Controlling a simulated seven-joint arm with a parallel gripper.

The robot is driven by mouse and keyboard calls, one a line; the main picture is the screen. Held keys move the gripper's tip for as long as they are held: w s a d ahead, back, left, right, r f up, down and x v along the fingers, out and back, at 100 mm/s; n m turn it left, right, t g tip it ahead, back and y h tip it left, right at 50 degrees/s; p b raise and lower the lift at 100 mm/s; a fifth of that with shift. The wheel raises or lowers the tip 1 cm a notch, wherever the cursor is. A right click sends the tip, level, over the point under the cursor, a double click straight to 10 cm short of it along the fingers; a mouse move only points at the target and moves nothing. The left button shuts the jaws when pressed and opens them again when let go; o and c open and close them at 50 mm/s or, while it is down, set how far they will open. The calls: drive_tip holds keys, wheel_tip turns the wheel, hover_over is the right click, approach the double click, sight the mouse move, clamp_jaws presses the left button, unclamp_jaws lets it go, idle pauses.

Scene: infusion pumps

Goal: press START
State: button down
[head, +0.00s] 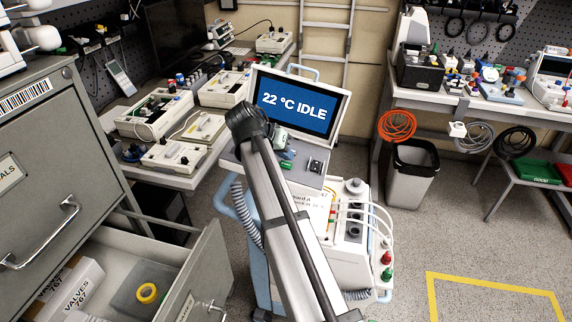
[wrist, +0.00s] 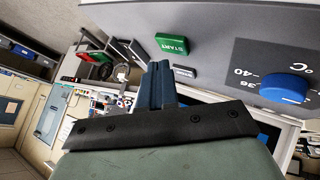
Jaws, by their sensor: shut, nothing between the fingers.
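The green START button (wrist: 172,44) is on the grey panel in the wrist view; it also shows as a small green key (head: 287,166) in the head view. My gripper (wrist: 160,66) is shut and empty, its dark blue fingertips together beside the START button, apart from it in the picture. I cannot tell the exact gap. In the head view my arm stands in front of the machine and my gripper (head: 278,138) is partly hidden behind it. The screen (head: 296,103) reads "22 °C IDLE".
An open drawer (head: 209,275) stands at the lower left, and benches flank the machine.

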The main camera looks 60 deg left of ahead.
sight(289, 166)
drive_tip(key=shift+f, duration=0.15)
drive_tip(key=shift+f, duration=0.3)
drive_tip(key=shift+s+a+f, duration=0.1)
drive_tip(key=shift+s+f, duration=0.05)
drive_tip(key=shift+f, duration=0.2)
idle(0.8)
drive_tip(key=shift+r, duration=0.8)
drive_tip(key=shift+r, duration=0.15)
drive_tip(key=shift+w+d+r, duration=0.15)
drive_tip(key=shift+r, duration=0.65)
drive_tip(key=shift+w+d+r, duration=0.15)
drive_tip(key=shift+r, duration=0.6)
drive_tip(key=shift+w+d+r, duration=0.15)
drive_tip(key=shift+r, duration=0.65)
